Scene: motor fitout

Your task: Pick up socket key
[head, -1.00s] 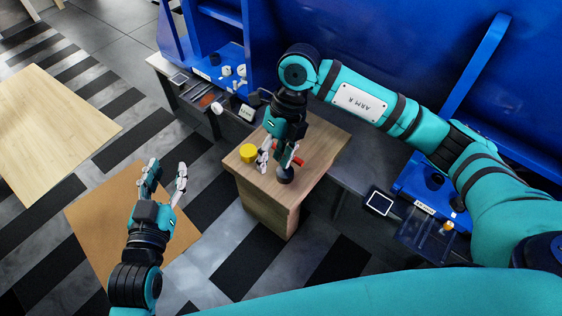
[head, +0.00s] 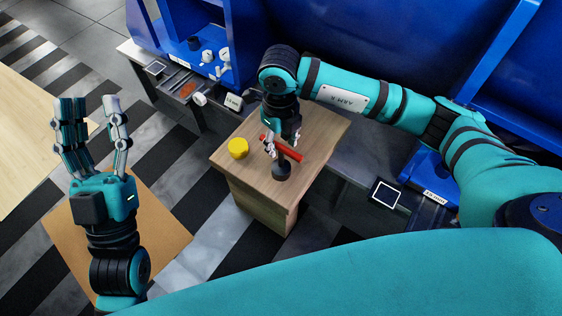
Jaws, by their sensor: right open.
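The socket key appears to be the tool with a red bar handle (head: 289,151) and a dark round lower end (head: 281,171), on the small wooden table (head: 252,172) in the head view. My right gripper (head: 283,148) is open over the table, pointing down, with its fingers close to the red bar. I cannot tell whether they touch it. My own fingers hide part of the handle. My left gripper (head: 92,106) is open and empty at the left, fingers pointing up in the picture, away from the table.
A yellow round piece (head: 238,148) stands on the wooden table left of my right gripper. A dark workbench with a blue rack (head: 180,62) and small parts lies behind. A dark bench with a white-framed panel (head: 385,195) is at the right. Light boards lie at the left.

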